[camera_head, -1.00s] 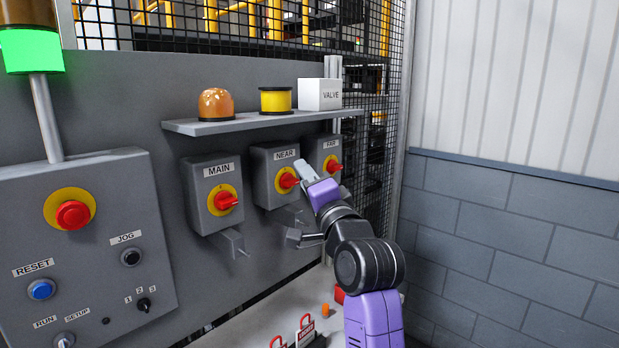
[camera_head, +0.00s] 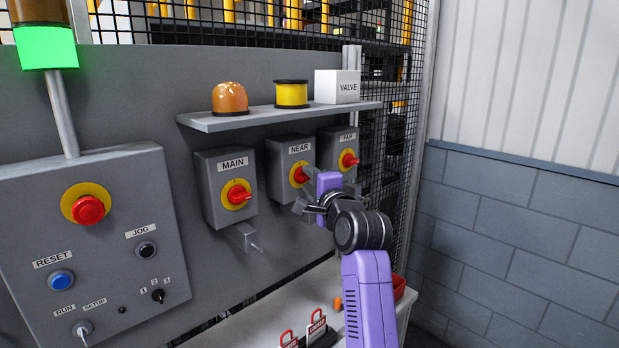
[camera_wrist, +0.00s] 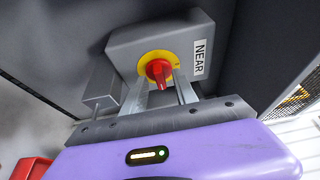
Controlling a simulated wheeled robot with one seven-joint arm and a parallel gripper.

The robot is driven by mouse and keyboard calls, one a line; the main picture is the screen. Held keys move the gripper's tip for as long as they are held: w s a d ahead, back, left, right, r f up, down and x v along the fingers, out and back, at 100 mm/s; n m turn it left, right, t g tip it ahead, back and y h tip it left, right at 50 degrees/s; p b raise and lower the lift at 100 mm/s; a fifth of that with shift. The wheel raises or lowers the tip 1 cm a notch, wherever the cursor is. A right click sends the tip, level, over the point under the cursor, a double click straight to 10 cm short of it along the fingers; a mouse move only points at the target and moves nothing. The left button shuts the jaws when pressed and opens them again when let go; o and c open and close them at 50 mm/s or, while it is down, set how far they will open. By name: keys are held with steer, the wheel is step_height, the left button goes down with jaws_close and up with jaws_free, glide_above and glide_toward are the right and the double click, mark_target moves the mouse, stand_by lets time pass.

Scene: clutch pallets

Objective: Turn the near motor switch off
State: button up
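The NEAR switch box (camera_head: 283,160) is the middle of three grey boxes on the panel. Its red knob (camera_wrist: 157,70) sits on a yellow disc (camera_wrist: 150,57); in the head view the knob (camera_head: 300,174) is partly covered by my gripper. My gripper (camera_wrist: 163,86) points at this knob. Its two fingers are apart, one on each side of the knob's lower end, with gaps visible. Whether the fingertips touch the knob cannot be told.
The MAIN switch (camera_head: 237,194) is to the left and the FAR switch (camera_head: 348,159) to the right, close to my gripper. A shelf (camera_head: 220,122) runs above the boxes. A bench with red padlocks (camera_head: 316,326) is below. A block wall (camera_head: 500,240) stands at the right.

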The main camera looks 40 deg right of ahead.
steer(key=shift+w+d, duration=0.1)
steer(key=shift+w, duration=0.2)
jaws_close()
